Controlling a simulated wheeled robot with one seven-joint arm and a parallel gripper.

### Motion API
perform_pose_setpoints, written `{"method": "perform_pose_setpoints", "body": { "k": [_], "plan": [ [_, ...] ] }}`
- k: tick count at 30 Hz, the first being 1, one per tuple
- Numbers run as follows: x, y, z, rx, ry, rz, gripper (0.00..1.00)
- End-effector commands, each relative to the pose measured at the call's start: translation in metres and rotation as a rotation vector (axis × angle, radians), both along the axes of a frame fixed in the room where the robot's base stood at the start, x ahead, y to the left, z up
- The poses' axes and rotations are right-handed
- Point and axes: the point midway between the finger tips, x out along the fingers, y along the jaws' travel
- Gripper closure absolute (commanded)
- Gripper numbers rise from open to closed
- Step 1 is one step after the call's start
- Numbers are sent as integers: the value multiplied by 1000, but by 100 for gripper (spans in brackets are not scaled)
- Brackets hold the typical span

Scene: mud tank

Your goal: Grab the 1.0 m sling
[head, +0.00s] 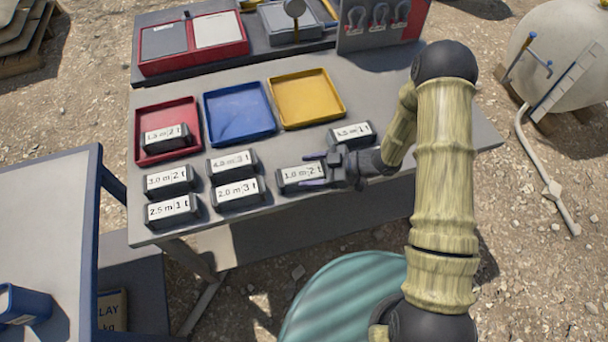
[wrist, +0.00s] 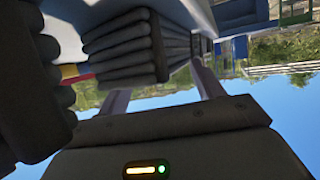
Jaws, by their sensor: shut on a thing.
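The 1.0 m sling (head: 298,182) is a dark folded bundle with a white label reading "1.0 m 2 t". It is at the front edge of the grey table (head: 300,143). My gripper (head: 322,171) reaches it from the right, its fingers shut on the bundle's right end. In the wrist view a dark ridged bundle (wrist: 125,48) lies between and beyond the fingers of my gripper (wrist: 162,88). Whether the bundle touches the table is hard to tell.
Similar bundles sit left at 2.0 m (head: 238,191), 3.0 m (head: 168,181) and 2.5 m (head: 172,210). Another (head: 352,134) lies behind my gripper. A red tray (head: 141,117) holds one bundle; the blue tray (head: 240,112) and yellow tray (head: 306,98) are empty.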

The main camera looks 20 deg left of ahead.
Motion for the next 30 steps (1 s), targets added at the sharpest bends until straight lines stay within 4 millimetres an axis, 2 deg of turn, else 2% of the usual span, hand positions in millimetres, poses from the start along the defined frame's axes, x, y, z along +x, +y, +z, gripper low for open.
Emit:
{"method": "perform_pose_setpoints", "body": {
  "k": [5, 8, 15, 18, 24, 30],
  "plan": [
    [0, -1, -1, -6, 5, -2, 67],
    [0, -1, 4, -6, 1, -2, 79],
    [1, -1, 37, -3, -2, -3, 80],
    [0, -1, 56, -3, -2, -1, 98],
    [0, 0, 87, -2, -1, -1, 99],
    [0, -1, 99, -2, 2, -1, 99]
  ]
}}
